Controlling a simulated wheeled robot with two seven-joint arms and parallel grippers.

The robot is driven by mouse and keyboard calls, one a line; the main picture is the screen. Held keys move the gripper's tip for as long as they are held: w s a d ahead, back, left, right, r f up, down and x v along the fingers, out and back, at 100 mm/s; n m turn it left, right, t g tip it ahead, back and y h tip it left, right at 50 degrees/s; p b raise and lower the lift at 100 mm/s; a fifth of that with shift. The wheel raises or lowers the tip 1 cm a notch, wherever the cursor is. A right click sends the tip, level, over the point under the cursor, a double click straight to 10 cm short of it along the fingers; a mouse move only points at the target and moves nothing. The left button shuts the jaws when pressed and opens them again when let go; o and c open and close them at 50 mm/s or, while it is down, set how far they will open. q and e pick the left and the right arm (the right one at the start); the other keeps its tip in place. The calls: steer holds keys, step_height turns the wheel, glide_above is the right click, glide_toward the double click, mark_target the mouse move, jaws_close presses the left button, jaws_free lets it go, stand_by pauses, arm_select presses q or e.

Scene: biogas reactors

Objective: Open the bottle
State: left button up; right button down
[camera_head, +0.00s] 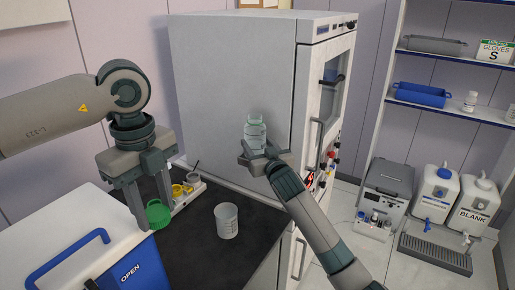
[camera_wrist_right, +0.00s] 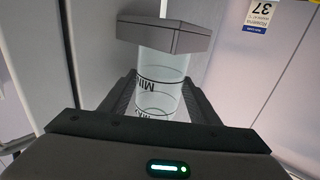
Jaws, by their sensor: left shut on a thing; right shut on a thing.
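A clear, pale-green bottle (camera_head: 255,136) is upright in my right gripper (camera_head: 265,158), in front of the grey cabinet. The right gripper is shut on its body. No green cap shows on the bottle's neck. My left gripper (camera_head: 151,215) points down above the dark worktop at the left, shut on a round green piece (camera_head: 158,214) that looks like a cap. The two grippers are well apart.
A clear beaker (camera_head: 227,221) stands on the dark worktop (camera_head: 195,250). Behind the green piece is a tray with yellow-topped items (camera_head: 181,191). A white box with a blue handle (camera_head: 68,268) fills the lower left. The grey cabinet (camera_head: 235,90) stands close behind the bottle.

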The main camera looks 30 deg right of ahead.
arm_select(q)
steer(key=shift+r, duration=0.45)
arm_select(e)
steer(key=shift+f, duration=0.8)
arm_select(q)
steer(key=shift+f, duration=0.1)
arm_select(e)
steer(key=shift+f, duration=0.2)
steer(key=c, duration=0.9)
jaws_free()
steer(key=shift+s, duration=0.1)
steer(key=shift+r, duration=0.1)
arm_select(q)
step_height(320, 180, down, 3)
steer(key=shift+r+b, duration=0.2)
steer(key=shift+b, duration=1)
arm_select(e)
steer(key=s, duration=0.4)
steer(key=s+a, duration=0.1)
steer(key=s, duration=0.6)
steer(key=shift+s+a, duration=0.35)
steer(key=shift+s, duration=0.05)
